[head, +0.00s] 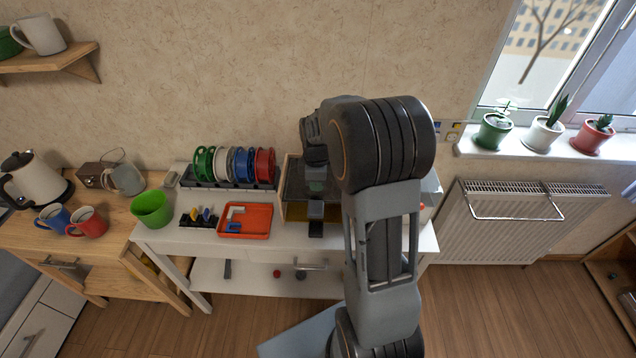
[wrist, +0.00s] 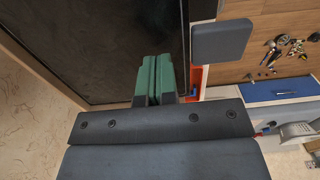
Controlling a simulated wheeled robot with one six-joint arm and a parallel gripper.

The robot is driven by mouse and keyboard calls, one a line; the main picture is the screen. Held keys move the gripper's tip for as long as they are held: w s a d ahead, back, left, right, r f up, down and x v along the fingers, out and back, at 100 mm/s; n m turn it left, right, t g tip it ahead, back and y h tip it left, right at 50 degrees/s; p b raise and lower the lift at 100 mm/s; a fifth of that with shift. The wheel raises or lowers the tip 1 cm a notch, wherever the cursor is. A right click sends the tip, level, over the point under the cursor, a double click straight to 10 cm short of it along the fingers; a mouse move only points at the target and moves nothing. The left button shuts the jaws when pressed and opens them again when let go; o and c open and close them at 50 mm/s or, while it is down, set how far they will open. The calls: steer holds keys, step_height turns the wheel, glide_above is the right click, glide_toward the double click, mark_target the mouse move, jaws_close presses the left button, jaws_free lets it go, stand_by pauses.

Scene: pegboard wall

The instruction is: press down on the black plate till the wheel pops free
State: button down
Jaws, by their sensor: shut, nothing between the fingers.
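The black plate (wrist: 222,40) is a dark square pad with rounded corners in the wrist view. It juts out past the front edge of a dark-topped, wood-framed box (wrist: 100,45). In the head view I take it to be the small black piece (head: 315,229) at the box's front. My gripper (head: 316,186) is over the box top, behind the plate and apart from it. In the wrist view its green fingers (wrist: 155,80) are together and hold nothing. I cannot make out a wheel in the box; my arm hides part of it.
Left of the box on the white table are a red tray (head: 262,221), a rack of coloured spools (head: 221,184) and a green cup (head: 152,208). A wooden table with a kettle (head: 38,180) and mugs stands farther left. A radiator (head: 530,221) is at the right.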

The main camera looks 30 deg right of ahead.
mark_target(317, 194)
steer(key=shift+f+b, duration=0.75)
steer(key=shift+f, duration=0.35)
stand_by(0.3)
steer(key=shift+r, duration=0.1)
stand_by(0.4)
steer(key=shift+r+p, duration=2.7)
steer(key=shift+r, duration=0.8)
